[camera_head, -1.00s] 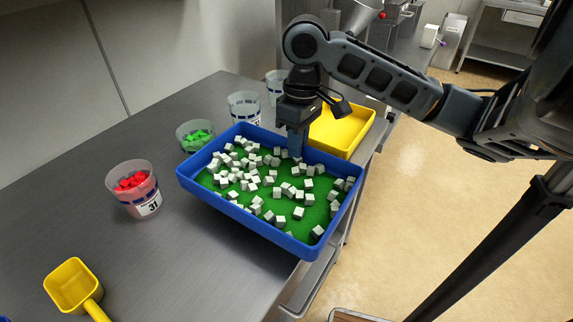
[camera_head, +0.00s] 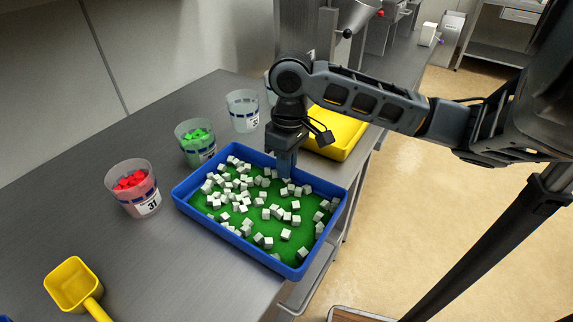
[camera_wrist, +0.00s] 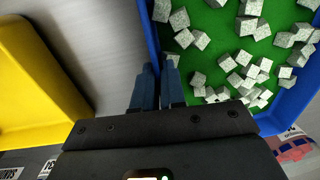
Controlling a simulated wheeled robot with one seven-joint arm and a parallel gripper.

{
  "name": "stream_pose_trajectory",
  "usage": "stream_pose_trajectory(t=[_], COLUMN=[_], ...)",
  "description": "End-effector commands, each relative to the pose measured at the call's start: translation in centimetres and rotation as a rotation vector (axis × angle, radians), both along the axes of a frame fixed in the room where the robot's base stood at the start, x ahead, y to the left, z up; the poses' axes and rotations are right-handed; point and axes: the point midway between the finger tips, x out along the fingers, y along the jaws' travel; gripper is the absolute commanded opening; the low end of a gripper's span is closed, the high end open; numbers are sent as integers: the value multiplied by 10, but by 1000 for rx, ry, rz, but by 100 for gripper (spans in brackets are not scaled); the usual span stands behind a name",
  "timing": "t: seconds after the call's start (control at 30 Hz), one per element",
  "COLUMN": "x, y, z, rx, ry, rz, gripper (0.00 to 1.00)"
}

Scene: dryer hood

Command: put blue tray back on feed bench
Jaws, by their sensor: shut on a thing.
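The blue tray (camera_head: 188,205) has a green floor with many white cubes scattered in it. It lies level at the right part of the grey steel bench (camera_head: 100,250), close to its right edge. I cannot tell whether its underside touches the bench top. My gripper (camera_head: 285,172) points down at the tray's far right wall and is shut on it. In the wrist view my gripper's fingers (camera_wrist: 158,85) stand on either side of the tray's blue wall (camera_wrist: 152,45). The gripped part of the wall is hidden.
Cups with red cubes (camera_head: 133,187) and green cubes (camera_head: 196,142) stand left of the tray, with a clear cup (camera_head: 243,110) behind. A yellow tray (camera_head: 337,133) is behind my gripper. A yellow scoop (camera_head: 73,284) lies front left. The bench between scoop and tray is bare.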

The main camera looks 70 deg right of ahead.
Motion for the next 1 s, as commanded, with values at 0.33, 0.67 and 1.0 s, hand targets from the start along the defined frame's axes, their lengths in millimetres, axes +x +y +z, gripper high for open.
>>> stream_pose_trajectory(t=[0.33,0.67,1.0], x=[0,0,-1], y=[0,0,-5], z=[-2,4,66], rx=[0,0,-2], ry=[0,0,-3], rz=[0,1,3], gripper=[36,36,36])
